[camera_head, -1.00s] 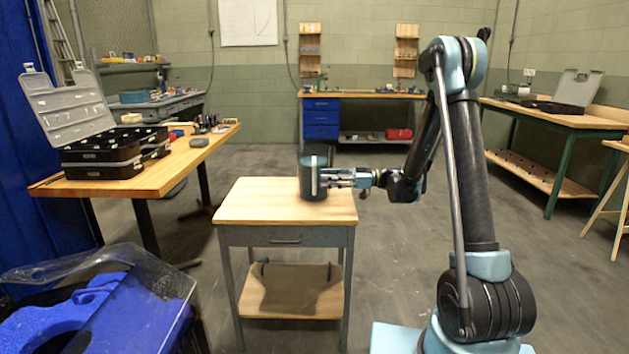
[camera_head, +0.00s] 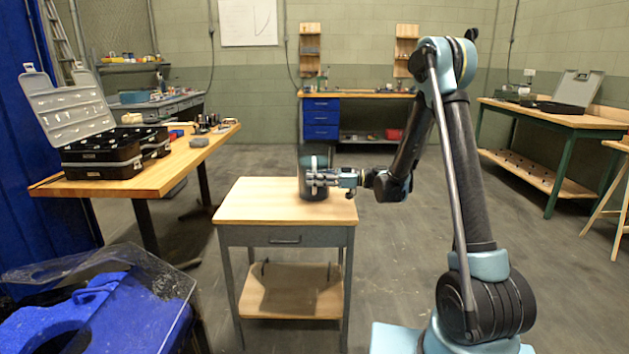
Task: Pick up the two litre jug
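The jug (camera_head: 313,159) is a dark, partly see-through, upright cylinder at the back right of the small wooden-topped table (camera_head: 250,207). Its base appears to be at the tabletop; I see no clear gap beneath it. My gripper (camera_head: 316,180) comes in level from the right, and its fingers overlap the jug's middle in the picture. The fingers are small here, so whether they touch the jug or close on it cannot be told. The lower right of the jug is partly covered by the gripper.
A wooden bench (camera_head: 100,186) with an open tool case (camera_head: 100,156) stands at left. A blue bin with a clear lid (camera_head: 90,310) is at front left. A green-legged bench (camera_head: 560,118) is at right. The floor behind the small table is clear.

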